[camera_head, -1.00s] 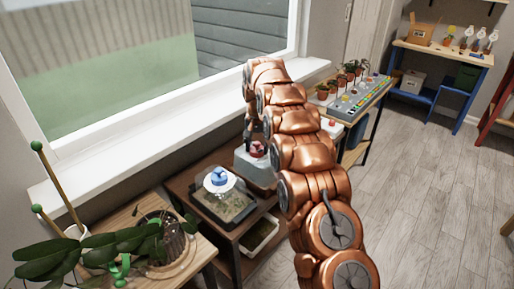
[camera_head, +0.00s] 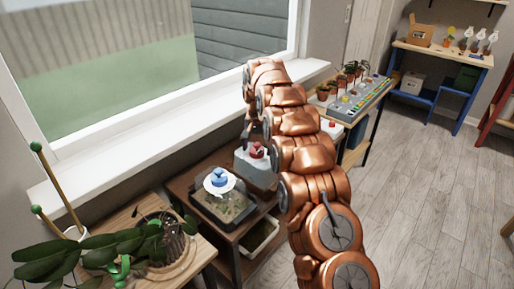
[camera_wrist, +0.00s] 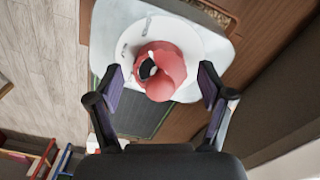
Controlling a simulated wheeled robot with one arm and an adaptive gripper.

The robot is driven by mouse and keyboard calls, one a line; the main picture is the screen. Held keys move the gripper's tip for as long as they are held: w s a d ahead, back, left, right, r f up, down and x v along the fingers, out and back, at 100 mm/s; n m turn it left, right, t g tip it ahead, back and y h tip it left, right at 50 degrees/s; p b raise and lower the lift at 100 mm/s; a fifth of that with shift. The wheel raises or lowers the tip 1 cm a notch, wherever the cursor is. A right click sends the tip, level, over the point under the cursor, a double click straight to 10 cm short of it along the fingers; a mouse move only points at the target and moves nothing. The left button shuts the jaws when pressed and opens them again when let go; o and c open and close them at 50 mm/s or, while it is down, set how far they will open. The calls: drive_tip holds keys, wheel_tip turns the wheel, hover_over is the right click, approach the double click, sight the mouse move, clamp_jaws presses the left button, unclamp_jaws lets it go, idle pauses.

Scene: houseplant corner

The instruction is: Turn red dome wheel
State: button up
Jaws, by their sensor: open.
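The red dome wheel (camera_wrist: 168,72) sits on a round white disc (camera_wrist: 205,45) on top of a clear dome in the wrist view. In the head view the red wheel (camera_head: 257,150) shows beside my arm, on the dome (camera_head: 250,168) on the dark shelf. My gripper (camera_wrist: 158,88) is open, with one finger on each side of the wheel in the picture and gaps between. I cannot tell the height of the fingertips against the wheel. In the head view my arm hides part of the dome, and the fingertips are hard to make out.
A second dome with a blue wheel (camera_head: 218,176) stands to the left on the same shelf (camera_head: 190,180). A leafy plant (camera_head: 125,243) is on a wooden table at the front left. The window sill (camera_head: 150,140) runs behind. The floor (camera_head: 430,200) at right is clear.

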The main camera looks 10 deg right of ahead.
sight(257, 144)
drive_tip(key=shift+r, duration=3.75)
drive_tip(key=shift+s+r, duration=0.2)
drive_tip(key=shift+r, duration=0.1)
drive_tip(key=s+r+n+p, duration=0.1)
drive_tip(key=s+r, duration=0.2)
drive_tip(key=s, duration=0.5)
drive_tip(key=s+r+n+g+p, duration=0.1)
drive_tip(key=s+r, duration=0.3)
drive_tip(key=s, duration=0.3)
drive_tip(key=s+r+n+p, duration=0.1)
drive_tip(key=s+r, duration=0.2)
drive_tip(key=s, duration=0.5)
drive_tip(key=s+f+n+p, duration=0.1)
drive_tip(key=s+f, duration=0.2)
drive_tip(key=s, duration=1.2)
drive_tip(key=s+f+n+p, duration=0.2)
drive_tip(key=s, duration=1.3)
drive_tip(key=shift+f+g, duration=0.4)
